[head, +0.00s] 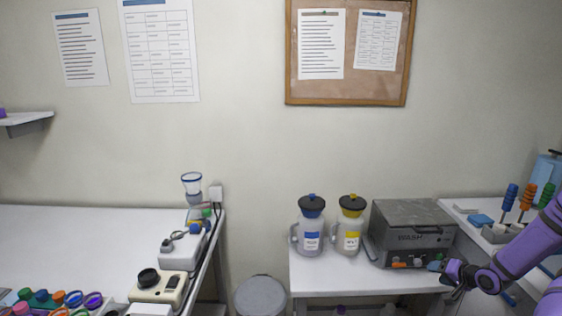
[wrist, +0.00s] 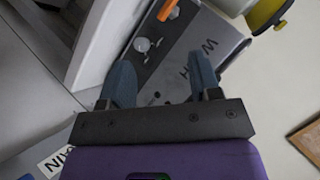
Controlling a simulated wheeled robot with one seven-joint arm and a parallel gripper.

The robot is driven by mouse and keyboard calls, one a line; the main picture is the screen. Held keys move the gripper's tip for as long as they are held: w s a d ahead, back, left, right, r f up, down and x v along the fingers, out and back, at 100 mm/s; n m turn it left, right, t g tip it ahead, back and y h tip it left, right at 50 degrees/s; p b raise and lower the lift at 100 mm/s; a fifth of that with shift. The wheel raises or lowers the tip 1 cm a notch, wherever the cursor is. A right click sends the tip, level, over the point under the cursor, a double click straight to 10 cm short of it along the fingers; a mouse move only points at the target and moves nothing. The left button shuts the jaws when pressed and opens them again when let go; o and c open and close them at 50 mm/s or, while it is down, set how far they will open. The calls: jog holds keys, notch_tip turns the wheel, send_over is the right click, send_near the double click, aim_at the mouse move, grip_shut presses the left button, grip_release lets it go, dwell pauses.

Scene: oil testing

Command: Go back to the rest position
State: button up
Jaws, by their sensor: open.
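My gripper (head: 455,278) is at the right of the head view, in front of the right end of the grey wash box (head: 412,222). Its dark jaws stand out from my purple arm. In the wrist view my gripper (wrist: 155,85) shows two blue-grey fingers spread apart with nothing between them. I cannot tell whether the fingers touch the box.
Two jugs, one with a blue label (head: 311,240) and one with a yellow label (head: 349,235), stand left of the box on the white table (head: 330,277). A side table holds a rack of coloured-handled tools (head: 510,200). A bin (head: 260,296) stands between the tables.

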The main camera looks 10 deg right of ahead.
jog(key=w+a+r+n+g+h, duration=0.1)
jog(key=a+r+n+h, duration=0.15)
jog(key=r, duration=0.55)
jog(key=w+a+r+n+g+h, duration=0.15)
jog(key=a+r, duration=0.25)
jog(key=r, duration=0.5)
jog(key=w+a+r+n+g+h, duration=0.1)
jog(key=a+r+g, duration=0.15)
jog(key=r, duration=0.55)
jog(key=s+a+r+n, duration=0.1)
jog(key=s+a+r, duration=0.2)
jog(key=a+r, duration=0.35)
jog(key=s+a+r, duration=0.4)
jog(key=a+r, duration=0.2)
jog(key=r, duration=0.1)
jog(key=s+a+r+n+y, duration=0.1)
jog(key=s+a+r, duration=0.2)
jog(key=s+a, duration=0.5)
jog(key=s+a+r+n+y, duration=0.2)
jog(key=s+a+r, duration=0.2)
jog(key=s+a, duration=0.4)
jog(key=s, duration=0.4)
jog(key=shift+s+a, duration=0.15)
jog(key=shift+s, duration=0.25)
jog(key=shift+r, duration=0.1)
jog(key=shift+c, duration=0.4)
